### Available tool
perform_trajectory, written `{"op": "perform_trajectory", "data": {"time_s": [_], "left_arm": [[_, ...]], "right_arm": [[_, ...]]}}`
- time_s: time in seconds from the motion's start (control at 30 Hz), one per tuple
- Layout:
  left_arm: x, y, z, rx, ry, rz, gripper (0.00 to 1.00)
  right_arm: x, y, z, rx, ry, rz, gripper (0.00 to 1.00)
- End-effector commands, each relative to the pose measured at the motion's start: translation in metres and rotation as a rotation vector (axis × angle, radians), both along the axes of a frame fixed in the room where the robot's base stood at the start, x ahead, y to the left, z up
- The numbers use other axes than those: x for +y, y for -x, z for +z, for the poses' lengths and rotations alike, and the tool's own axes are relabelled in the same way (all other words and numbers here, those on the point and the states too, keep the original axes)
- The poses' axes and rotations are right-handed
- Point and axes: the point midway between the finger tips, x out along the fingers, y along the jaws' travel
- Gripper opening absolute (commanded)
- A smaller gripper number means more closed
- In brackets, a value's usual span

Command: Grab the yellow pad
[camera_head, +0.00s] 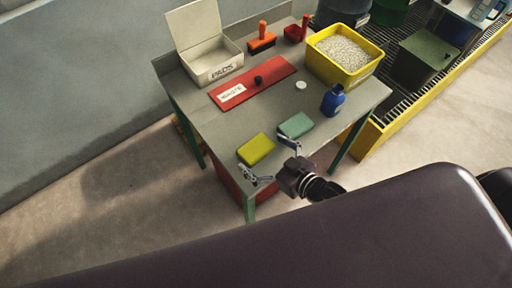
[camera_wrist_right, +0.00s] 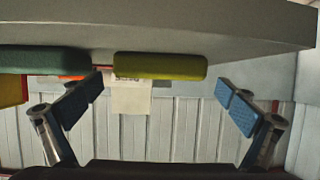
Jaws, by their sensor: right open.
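The yellow pad (camera_head: 256,149) lies flat near the front corner of the grey table (camera_head: 215,125). In the right wrist view the yellow pad (camera_wrist_right: 160,66) shows ahead, in the gap between the fingers and a little above their line. My right gripper (camera_head: 268,160) is at the table's front edge, close to the pad. Its fingers (camera_wrist_right: 162,97) are spread wide with nothing between them. I cannot tell whether a finger touches the pad. My left gripper is not in view.
A green pad (camera_head: 296,125) lies just right of the yellow one. A blue bottle (camera_head: 333,99) and a yellow bin of white granules (camera_head: 343,61) stand farther right. Behind are a red "WASTE" panel (camera_head: 275,80) and an open "PADS" box (camera_head: 208,66).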

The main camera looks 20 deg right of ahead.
Motion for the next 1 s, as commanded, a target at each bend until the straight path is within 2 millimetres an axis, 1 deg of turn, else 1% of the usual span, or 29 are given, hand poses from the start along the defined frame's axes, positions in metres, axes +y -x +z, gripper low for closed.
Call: {"op": "perform_trajectory", "data": {"time_s": [0.03, 0.1, 0.2, 0.5, 0.57, 0.83, 0.87, 1.0], "left_arm": [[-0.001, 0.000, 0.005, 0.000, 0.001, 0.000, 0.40], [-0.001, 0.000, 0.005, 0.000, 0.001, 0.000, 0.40], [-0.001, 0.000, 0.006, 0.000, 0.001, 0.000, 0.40], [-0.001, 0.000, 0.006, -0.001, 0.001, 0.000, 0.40], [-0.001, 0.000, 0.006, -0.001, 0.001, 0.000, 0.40], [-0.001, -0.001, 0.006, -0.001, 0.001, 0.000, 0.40], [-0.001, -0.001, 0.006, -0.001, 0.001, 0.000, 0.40], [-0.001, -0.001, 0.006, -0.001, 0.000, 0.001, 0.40]], "right_arm": [[0.002, -0.008, 0.000, -0.002, 0.000, -0.001, 1.00], [0.006, -0.015, -0.005, -0.001, 0.000, -0.001, 1.00], [0.009, -0.022, -0.009, 0.000, 0.000, 0.000, 1.00], [0.011, -0.025, -0.012, 0.001, 0.000, 0.000, 1.00], [0.011, -0.025, -0.011, 0.001, 0.000, 0.000, 0.94], [0.011, -0.025, -0.011, 0.001, 0.000, 0.000, 0.65], [0.011, -0.025, -0.011, 0.001, 0.000, 0.000, 0.63], [0.011, -0.025, -0.011, 0.001, 0.000, 0.000, 0.62]]}}
